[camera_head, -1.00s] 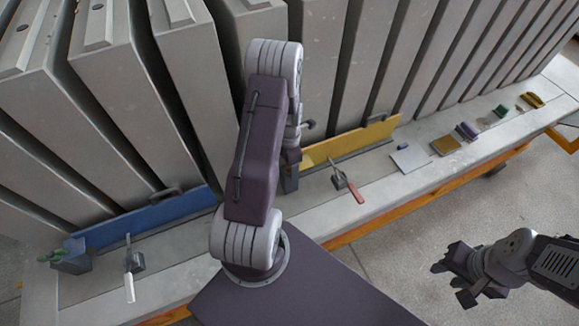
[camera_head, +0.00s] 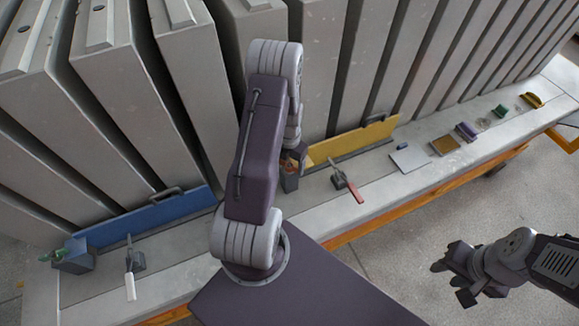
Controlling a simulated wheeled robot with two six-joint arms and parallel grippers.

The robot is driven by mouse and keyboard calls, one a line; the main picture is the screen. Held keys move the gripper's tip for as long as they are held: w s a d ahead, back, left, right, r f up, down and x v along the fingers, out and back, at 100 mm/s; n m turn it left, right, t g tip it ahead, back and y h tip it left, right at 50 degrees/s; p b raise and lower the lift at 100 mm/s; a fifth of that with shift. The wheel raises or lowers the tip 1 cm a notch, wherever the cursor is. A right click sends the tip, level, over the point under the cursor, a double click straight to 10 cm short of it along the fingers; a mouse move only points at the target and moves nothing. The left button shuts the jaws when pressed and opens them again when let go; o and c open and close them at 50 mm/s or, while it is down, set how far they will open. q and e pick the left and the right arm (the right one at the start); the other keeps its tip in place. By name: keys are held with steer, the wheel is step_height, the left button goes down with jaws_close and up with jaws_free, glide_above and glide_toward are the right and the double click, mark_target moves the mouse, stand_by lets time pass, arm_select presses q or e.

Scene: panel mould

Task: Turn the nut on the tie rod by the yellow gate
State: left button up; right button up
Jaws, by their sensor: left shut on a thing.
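The yellow gate (camera_head: 350,141) stands along the foot of the grey panels, right of the middle. My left gripper (camera_head: 296,158) is low at the left end of this gate, beside a dark block (camera_head: 290,181). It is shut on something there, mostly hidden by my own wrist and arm. The tie rod and its nut cannot be made out, so I cannot see how the nut sits in the jaws. My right gripper (camera_head: 454,281) is open and empty over the floor at the lower right, away from the bench.
A red-handled clamp (camera_head: 347,184) stands before the yellow gate. The blue gate (camera_head: 150,217), a white-handled clamp (camera_head: 131,266) and a grey box (camera_head: 74,257) are at the left. A pale plate (camera_head: 410,158), a tan block (camera_head: 445,146) and small items lie along the ledge.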

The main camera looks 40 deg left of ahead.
mark_target(290, 165)
arm_select(q)
steer(key=shift+s+d+n, duration=0.1)
steer(key=shift+d+n, duration=0.05)
steer(key=shift+n, duration=0.35)
steer(key=shift+c, duration=0.3)
steer(key=shift+d, duration=0.1)
steer(key=c, duration=0.3)
steer(key=o, duration=1.9)
steer(key=shift+r, duration=0.1)
steer(key=shift+r, duration=0.15)
step_height(290, 165, up, 8)
steer(key=shift+f+b, duration=0.15)
steer(key=shift+b, duration=0.75)
steer(key=shift+r, duration=0.55)
